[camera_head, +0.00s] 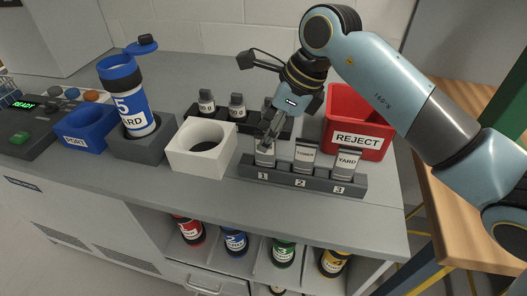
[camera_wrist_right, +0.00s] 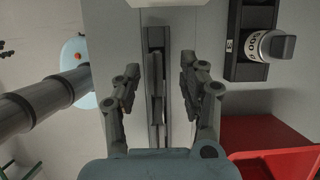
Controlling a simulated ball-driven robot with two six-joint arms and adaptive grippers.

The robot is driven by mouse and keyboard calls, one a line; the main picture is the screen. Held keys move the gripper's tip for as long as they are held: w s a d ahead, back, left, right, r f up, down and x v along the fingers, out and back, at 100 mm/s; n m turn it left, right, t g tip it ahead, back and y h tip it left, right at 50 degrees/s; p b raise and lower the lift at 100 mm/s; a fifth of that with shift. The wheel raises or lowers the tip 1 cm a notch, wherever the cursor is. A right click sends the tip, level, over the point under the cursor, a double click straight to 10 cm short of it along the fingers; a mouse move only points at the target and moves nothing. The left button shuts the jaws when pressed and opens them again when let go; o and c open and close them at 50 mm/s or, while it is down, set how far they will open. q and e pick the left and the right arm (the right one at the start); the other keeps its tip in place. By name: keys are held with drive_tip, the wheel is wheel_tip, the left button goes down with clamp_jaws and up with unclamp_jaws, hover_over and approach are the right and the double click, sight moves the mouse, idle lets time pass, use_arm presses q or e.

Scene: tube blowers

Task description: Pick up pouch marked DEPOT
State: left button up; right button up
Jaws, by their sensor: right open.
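Three pouches stand in a grey rack (camera_head: 330,186) with slots numbered 1, 2 and 3. The pouch in slot 1 (camera_head: 264,158) is partly covered by my right gripper, and I cannot read its label. The pouch in slot 2 (camera_head: 304,155) has a label too small to read surely. The pouch in slot 3 (camera_head: 347,163) reads YARD. My right gripper (camera_head: 269,135) points down at the slot 1 pouch. In the right wrist view the right gripper (camera_wrist_right: 160,88) is open, with a pouch (camera_wrist_right: 155,88) edge-on between its fingers, apart from both. My left gripper is not in view.
A red REJECT bin (camera_head: 340,105) stands behind the rack at right. A white box with a round hole (camera_head: 188,161) is left of the rack. A tube marked YARD (camera_head: 137,113) stands in a grey holder, beside a blue PORT bin (camera_head: 85,118).

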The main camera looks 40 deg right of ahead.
sight(265, 155)
drive_tip(key=shift+w+a+f, duration=0.1)
drive_tip(key=shift+a+f, duration=0.05)
drive_tip(key=shift+f, duration=0.2)
drive_tip(key=p+x, duration=0.1)
drive_tip(key=x, duration=0.3)
drive_tip(key=shift+a+f, duration=0.2)
drive_tip(key=shift+a, duration=0.05)
drive_tip(key=shift+f, duration=0.15)
drive_tip(key=shift+c, duration=1.2)
drive_tip(key=c, duration=0.4)
clamp_jaws()
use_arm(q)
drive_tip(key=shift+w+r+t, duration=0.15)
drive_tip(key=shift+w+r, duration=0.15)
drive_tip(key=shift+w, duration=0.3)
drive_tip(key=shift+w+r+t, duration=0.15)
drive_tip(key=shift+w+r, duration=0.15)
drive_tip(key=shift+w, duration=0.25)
